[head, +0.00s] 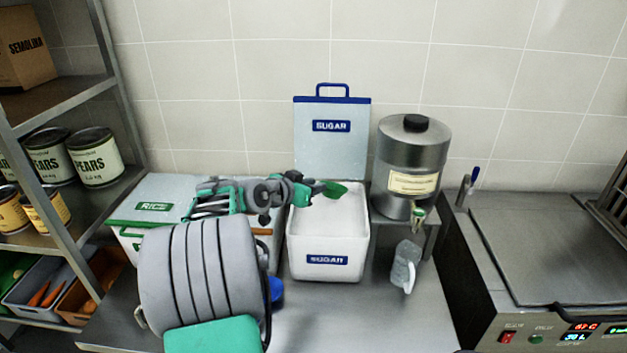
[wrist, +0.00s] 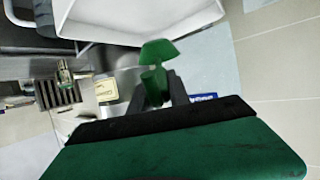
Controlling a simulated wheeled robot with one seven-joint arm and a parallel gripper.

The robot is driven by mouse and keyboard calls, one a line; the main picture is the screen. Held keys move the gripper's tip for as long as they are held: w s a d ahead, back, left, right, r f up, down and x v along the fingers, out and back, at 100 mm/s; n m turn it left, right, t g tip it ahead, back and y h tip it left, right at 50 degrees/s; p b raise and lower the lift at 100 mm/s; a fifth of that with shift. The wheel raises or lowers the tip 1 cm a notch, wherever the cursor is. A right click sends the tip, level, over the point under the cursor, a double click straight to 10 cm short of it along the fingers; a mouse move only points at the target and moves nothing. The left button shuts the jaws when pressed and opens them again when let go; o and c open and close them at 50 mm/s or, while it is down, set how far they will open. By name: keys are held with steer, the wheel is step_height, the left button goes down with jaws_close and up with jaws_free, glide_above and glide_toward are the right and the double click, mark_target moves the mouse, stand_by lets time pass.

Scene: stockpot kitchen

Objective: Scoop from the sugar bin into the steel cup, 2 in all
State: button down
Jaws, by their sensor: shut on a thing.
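The white sugar bin (head: 326,262) stands open in the middle of the counter with white sugar (head: 327,222) inside. Its lid (head: 331,152) is raised behind it. My gripper (head: 312,189) is over the bin's back part, shut on a green scoop (head: 336,188). In the wrist view my gripper (wrist: 160,92) holds the scoop (wrist: 158,52) by its handle, with the white bin wall (wrist: 120,22) beyond. Whether sugar is in the scoop I cannot tell.
A steel dispenser (head: 413,150) with a tap stands on a small stand (head: 405,232) right of the bin. A closed rice bin (head: 150,218) is at left, partly behind my arm. A griddle-like appliance (head: 550,235) is at right. Bare counter (head: 335,318) lies in front.

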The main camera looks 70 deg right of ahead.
step_height(320, 180, down, 9)
steer(key=b, duration=0.7)
steer(key=shift+b, duration=0.35)
steer(key=shift+w+a+r, duration=0.1)
steer(key=shift+a+r, duration=0.05)
steer(key=shift+r, duration=0.1)
stand_by(1.0)
steer(key=shift+r, duration=7.05)
steer(key=f+h, duration=0.1)
steer(key=a+f+h, duration=0.1)
steer(key=f+g, duration=0.1)
steer(key=shift+w+a+f+h, duration=0.1)
steer(key=shift+w+a+h, duration=0.15)
steer(key=shift+h, duration=0.15)
steer(key=shift+w+a+f+g+h, duration=0.15)
steer(key=shift+a+f+g+h, duration=0.2)
steer(key=shift+f+h, duration=0.45)
steer(key=shift+r, duration=0.1)
